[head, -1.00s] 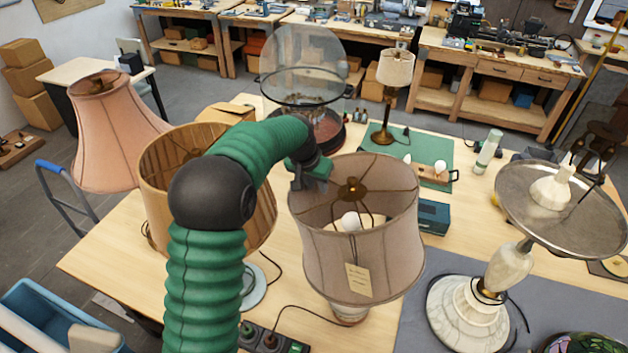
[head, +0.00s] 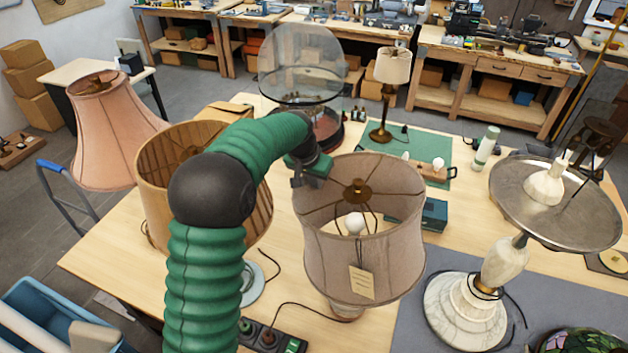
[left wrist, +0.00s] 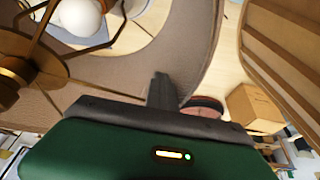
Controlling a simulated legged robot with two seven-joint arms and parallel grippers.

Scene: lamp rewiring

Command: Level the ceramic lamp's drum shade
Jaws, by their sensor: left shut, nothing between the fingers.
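The ceramic lamp's taupe drum shade (head: 365,245) stands in the middle of the table, with a paper tag hanging on its front. It looks tilted, its lower edge dropping towards the right. Brass spokes meet at a finial (head: 358,190) above a white bulb (head: 355,223). Only a little of the lamp base (head: 347,312) shows below. My left gripper (head: 299,180) is shut and empty at the shade's upper left rim. In the left wrist view its fingers (left wrist: 161,88) overlap the shade wall (left wrist: 190,45); I cannot tell whether they touch. My right gripper is not in view.
A pleated tan shade (head: 155,190) stands close on the left, partly behind my arm. A marble lamp (head: 505,262) with a wide metal dish stands at right. A glass-domed stand (head: 302,85) and a green mat (head: 440,150) lie behind. A power strip (head: 268,340) is in front.

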